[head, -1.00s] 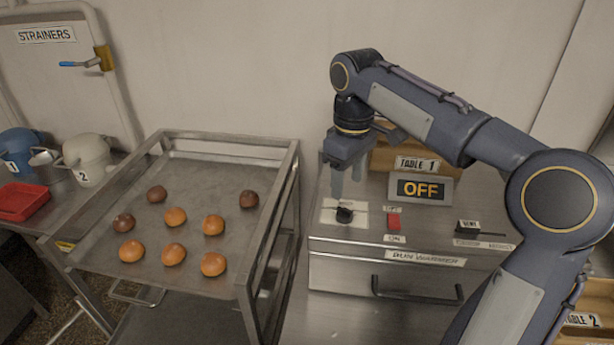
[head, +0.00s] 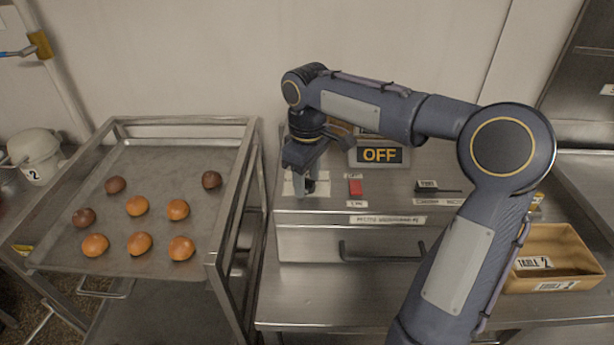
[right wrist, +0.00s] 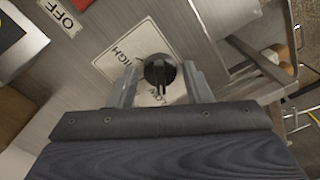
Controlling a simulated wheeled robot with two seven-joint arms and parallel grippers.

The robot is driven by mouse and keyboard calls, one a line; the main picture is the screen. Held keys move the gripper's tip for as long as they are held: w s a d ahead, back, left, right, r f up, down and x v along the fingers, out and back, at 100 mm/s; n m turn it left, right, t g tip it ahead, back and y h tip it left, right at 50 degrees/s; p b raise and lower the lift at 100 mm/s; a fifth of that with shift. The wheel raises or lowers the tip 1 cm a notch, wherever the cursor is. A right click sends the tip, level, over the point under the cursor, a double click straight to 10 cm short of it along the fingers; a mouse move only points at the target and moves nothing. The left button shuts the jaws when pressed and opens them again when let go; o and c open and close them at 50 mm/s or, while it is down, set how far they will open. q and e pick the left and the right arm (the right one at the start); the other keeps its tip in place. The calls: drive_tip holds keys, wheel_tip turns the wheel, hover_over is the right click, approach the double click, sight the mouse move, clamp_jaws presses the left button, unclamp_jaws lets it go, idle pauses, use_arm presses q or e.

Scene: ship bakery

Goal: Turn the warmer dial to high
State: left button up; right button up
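The warmer dial is a black round knob (right wrist: 160,69) on a pale plate (right wrist: 117,58) marked HIGH and LOW. In the right wrist view its ridge points down toward the word LOW. My right gripper (right wrist: 161,80) is open, with one finger on each side of the knob and small gaps showing. In the head view the right gripper (head: 305,188) is down at the dial (head: 309,186), which is partly hidden by the fingers. The warmer display (head: 380,155) reads OFF. My left gripper is not in view.
A red switch (head: 355,187) and a black slider (head: 427,188) sit right of the dial on the warmer top. The warmer drawer handle (head: 383,251) is below. A rack tray (head: 110,165) with several buns stands left. A wooden TABLE 2 box (head: 565,245) is at right.

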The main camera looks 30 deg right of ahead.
drive_tip(key=c, duration=0.7)
drive_tip(key=shift+m, duration=0.3)
drive_tip(key=m, duration=0.4)
drive_tip(key=shift+r, duration=0.1)
drive_tip(key=m+p, duration=0.1)
drive_tip(key=m, duration=0.5)
drive_tip(key=shift+m, duration=0.4)
drive_tip(key=m, duration=0.6)
drive_tip(key=shift+p, duration=0.35)
drive_tip(key=m, duration=0.6)
drive_tip(key=shift+p, duration=0.35)
drive_tip(key=shift+m, duration=0.4)
drive_tip(key=o, duration=1)
